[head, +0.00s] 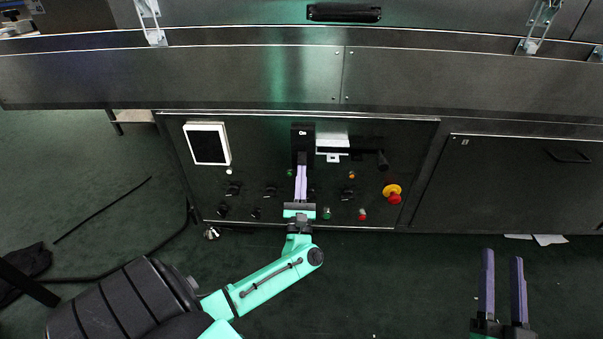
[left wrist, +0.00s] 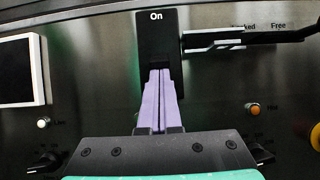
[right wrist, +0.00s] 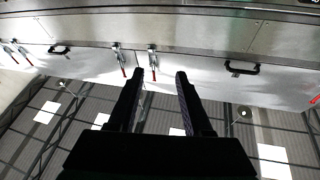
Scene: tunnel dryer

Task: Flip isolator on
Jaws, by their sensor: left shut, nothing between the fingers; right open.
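The isolator is a black upright plate marked "On" at its top (left wrist: 157,42), on the dark control panel. It also shows in the head view (head: 302,133). My left gripper (head: 301,158) is shut with nothing between its fingers. In the left wrist view its purple fingertips (left wrist: 160,72) are at the lower part of the plate. They hide what is behind them, and I cannot tell whether they touch the switch. My right gripper (head: 502,258) is open and empty, low at the right in front of the machine.
A white-framed screen (head: 207,143) is left of the isolator. A grey bracket with a black handle (left wrist: 240,39), marked "Free", is to its right. Several knobs and a red emergency button on yellow (head: 392,193) sit lower.

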